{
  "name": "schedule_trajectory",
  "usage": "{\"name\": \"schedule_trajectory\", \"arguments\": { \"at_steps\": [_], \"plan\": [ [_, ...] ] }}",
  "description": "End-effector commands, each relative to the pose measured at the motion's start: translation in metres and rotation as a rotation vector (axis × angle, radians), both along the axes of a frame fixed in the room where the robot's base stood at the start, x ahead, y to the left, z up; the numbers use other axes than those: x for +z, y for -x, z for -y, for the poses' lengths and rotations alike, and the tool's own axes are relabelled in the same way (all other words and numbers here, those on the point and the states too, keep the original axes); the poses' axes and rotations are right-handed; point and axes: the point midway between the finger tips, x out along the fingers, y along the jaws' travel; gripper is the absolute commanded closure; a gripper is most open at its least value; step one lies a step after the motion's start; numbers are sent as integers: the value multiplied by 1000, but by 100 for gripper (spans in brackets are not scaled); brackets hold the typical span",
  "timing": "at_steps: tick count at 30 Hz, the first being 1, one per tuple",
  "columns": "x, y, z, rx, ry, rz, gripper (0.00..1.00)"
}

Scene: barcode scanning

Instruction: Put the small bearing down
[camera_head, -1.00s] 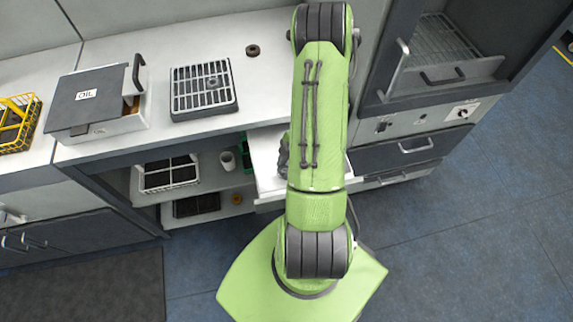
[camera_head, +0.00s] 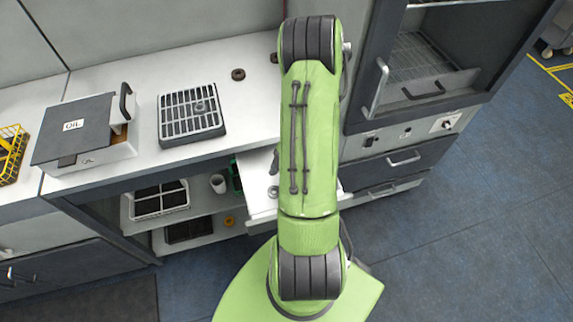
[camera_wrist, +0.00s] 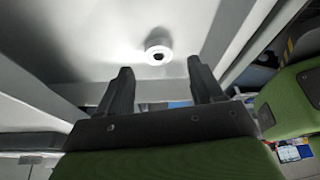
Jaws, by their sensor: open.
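The small bearing (camera_wrist: 158,54) is a pale ring with a dark hole in the wrist view. It lies on the pale floor of the pulled-out drawer, ahead of my fingertips. My gripper (camera_wrist: 158,72) is open, with its fingers apart and nothing between them. The bearing looks apart from both fingers. In the head view my green arm hides most of the drawer (camera_head: 262,204) and my gripper. A small grey round shape (camera_head: 273,191) shows in the drawer at the arm's left edge and is probably the bearing.
On the counter stand an oil box (camera_head: 78,130), a grated tray (camera_head: 180,134) with a ring on it, and a dark ring (camera_head: 238,74). The shelves below hold a rack (camera_head: 160,206), a white cup (camera_head: 218,184) and an orange ring (camera_head: 229,221). An oven-like cabinet (camera_head: 400,122) is at right.

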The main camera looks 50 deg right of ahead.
Motion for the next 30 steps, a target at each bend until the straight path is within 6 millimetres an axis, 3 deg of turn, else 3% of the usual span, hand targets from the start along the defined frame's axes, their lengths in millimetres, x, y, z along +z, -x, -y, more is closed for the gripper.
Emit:
{"name": "schedule_trajectory", "arguments": {
  "at_steps": [1, 6, 10, 15, 18, 20, 25, 30],
  "plan": [
    [17, 1, 7, -3, 8, 5, 34],
    [54, 8, 21, -1, 6, 4, 34],
    [69, 11, 27, -2, 3, 1, 34],
    [73, 12, 28, -1, 1, -1, 34],
    [85, 4, 21, -23, 15, -10, 34],
    [104, -7, 10, -66, 40, -27, 34],
    [182, -32, -56, -313, 126, -71, 34],
    [250, -15, -134, -653, 151, -29, 34]
  ]
}}
